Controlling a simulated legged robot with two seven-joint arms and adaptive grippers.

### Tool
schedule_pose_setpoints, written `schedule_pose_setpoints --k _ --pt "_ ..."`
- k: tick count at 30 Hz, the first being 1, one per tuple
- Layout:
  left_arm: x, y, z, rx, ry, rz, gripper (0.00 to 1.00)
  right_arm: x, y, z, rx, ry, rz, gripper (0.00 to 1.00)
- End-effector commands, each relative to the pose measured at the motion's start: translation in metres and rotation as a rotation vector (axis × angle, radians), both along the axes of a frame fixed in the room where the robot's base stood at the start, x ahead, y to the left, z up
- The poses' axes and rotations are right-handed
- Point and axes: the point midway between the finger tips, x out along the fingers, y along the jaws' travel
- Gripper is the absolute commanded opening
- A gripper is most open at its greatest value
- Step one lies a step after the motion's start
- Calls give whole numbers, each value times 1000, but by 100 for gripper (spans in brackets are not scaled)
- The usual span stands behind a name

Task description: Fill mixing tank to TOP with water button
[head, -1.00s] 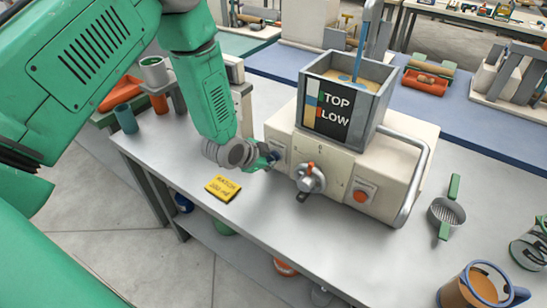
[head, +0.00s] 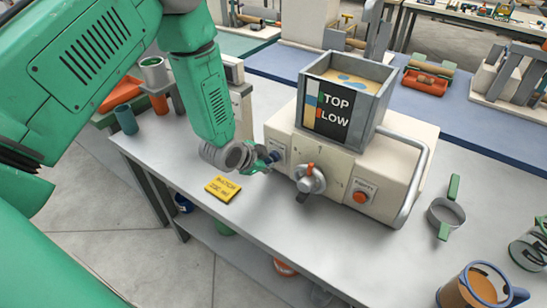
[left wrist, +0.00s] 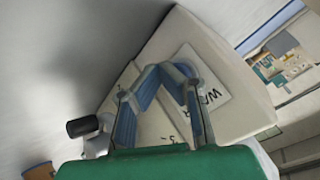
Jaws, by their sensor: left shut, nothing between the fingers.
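The mixing tank (head: 345,92) is a grey open box on top of a cream machine (head: 340,180). It holds a tan liquid with blue patches on its surface. Its front carries a black sign (head: 335,108) marked TOP and LOW beside a coloured gauge strip (head: 311,100). The water panel (head: 279,151) is at the machine's front left; its label shows partly in the left wrist view (left wrist: 205,88). My left gripper (head: 266,162) is shut and empty, close in front of this panel. Its blue fingers (left wrist: 165,72) hide the button in the wrist view. My right gripper is out of view.
A yellow note (head: 222,189) lies on the bench.

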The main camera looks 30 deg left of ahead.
Motion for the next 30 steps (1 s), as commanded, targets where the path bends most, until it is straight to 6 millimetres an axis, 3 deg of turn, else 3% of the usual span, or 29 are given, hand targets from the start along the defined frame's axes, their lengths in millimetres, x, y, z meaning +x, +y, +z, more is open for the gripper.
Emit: schedule_pose_setpoints --k 16,30 --pt "-13 1 0 0 3 0 0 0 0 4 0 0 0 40" --pt "-56 4 0 1 4 0 0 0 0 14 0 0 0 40"
